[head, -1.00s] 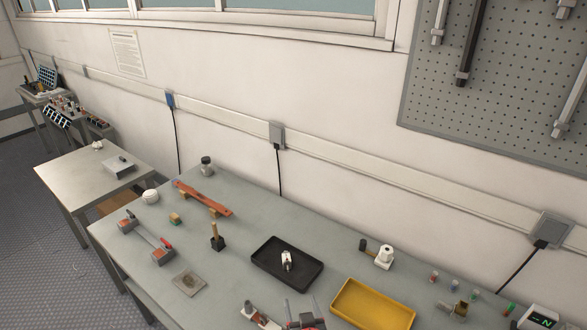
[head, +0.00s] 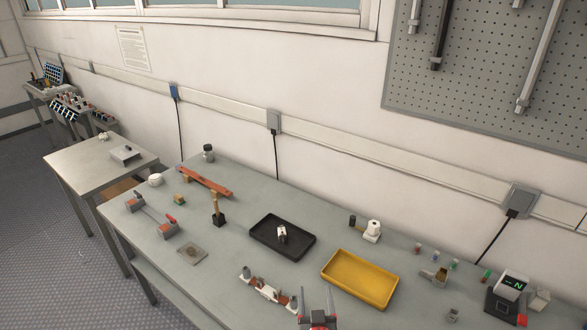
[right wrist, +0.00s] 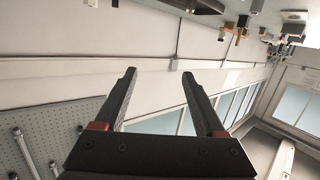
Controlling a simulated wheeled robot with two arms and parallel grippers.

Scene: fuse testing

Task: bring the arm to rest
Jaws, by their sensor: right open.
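My right gripper (head: 317,298) shows at the bottom edge of the head view, at the near side of the grey workbench (head: 228,272). Its two dark fingers point up in the picture, with red parts at their base. In the right wrist view the fingers (right wrist: 158,75) stand wide apart with nothing between them. That view is upside down, with the bench items at the top. My left gripper is not in view.
A fuse-holder-like part (head: 268,290) lies just left of my right gripper. A black tray (head: 262,250) holding a small white part and a yellow tray (head: 360,280) lie beyond. A display device (head: 510,290) stands at the right. A pegboard (head: 480,80) hangs on the wall.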

